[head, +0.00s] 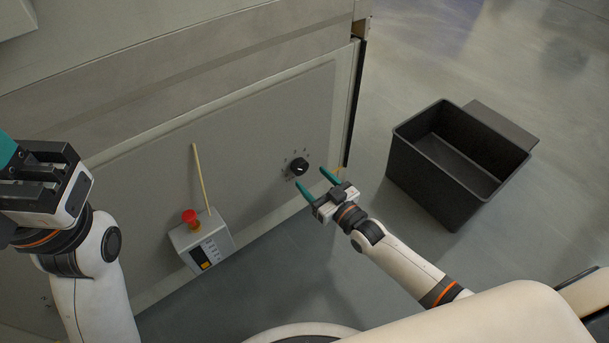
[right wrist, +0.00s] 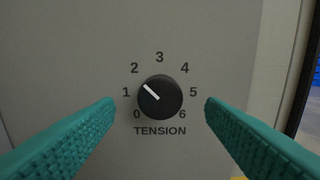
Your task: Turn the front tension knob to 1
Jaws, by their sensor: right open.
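The black tension knob (head: 299,167) sits on the grey machine panel, and it also shows in the right wrist view (right wrist: 160,98). Its white pointer line slants up and left, between the marks 1 and 2. The marks run from 0 to 6 around it, with the word TENSION below. My right gripper (head: 309,176) is open in front of the knob, and its teal fingers stand apart on the left and right of it, not touching it. My left gripper (head: 10,150) is at the left edge, its fingers mostly cut off.
A grey control box (head: 203,242) with a red button (head: 190,217) is on the panel's lower left. A thin wooden stick (head: 200,178) rises beside it. A black open bin (head: 440,190) stands on the floor at right. The floor between panel and bin is clear.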

